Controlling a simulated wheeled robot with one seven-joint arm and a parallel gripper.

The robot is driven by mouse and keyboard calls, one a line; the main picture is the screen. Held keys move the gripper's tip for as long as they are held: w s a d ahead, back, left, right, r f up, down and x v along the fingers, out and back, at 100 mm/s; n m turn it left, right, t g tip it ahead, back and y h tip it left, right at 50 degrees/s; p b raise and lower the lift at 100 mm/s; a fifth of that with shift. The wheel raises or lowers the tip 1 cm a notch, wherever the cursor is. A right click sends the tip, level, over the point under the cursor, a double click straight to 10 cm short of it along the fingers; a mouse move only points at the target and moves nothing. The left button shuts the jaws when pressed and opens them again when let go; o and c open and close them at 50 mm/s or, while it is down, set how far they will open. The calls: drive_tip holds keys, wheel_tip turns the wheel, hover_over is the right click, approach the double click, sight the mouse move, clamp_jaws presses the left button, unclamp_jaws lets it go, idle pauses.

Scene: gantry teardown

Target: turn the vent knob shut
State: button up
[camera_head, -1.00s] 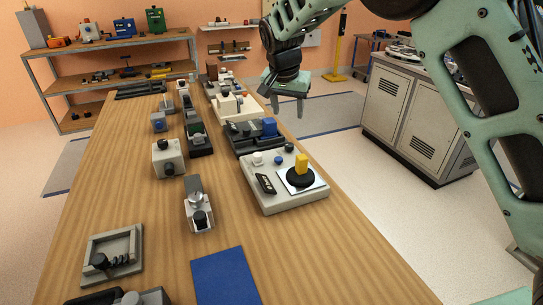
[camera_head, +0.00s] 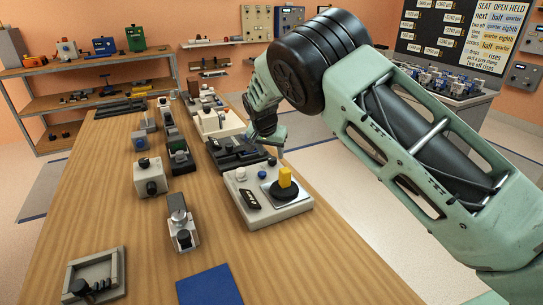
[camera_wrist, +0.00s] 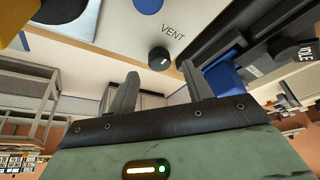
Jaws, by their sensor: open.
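The vent knob (camera_wrist: 159,59) is a small black knob with a pale pointer mark, beside the printed word VENT on a light panel in the wrist view. In the head view the dark knob (camera_head: 272,161) is at the back right of the light control box (camera_head: 281,217). My gripper (camera_wrist: 160,68) is open, with the knob showing between its fingertips in the wrist view. I cannot tell whether the fingers touch it. In the head view my gripper (camera_head: 272,149) is just above that back corner, partly hidden by my arm.
A blue knob (camera_head: 262,174) and a white knob (camera_head: 241,174) sit along the same back edge. A yellow handle (camera_head: 285,178) on a black disc rises in front. A dark unit with a blue block (camera_head: 248,141) stands close behind. Other devices line the wooden table (camera_head: 118,220).

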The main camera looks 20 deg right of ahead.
sight(272, 159)
drive_tip(key=shift+x, duration=1.6)
drive_tip(key=c, duration=1)
drive_tip(key=shift+o, duration=0.2)
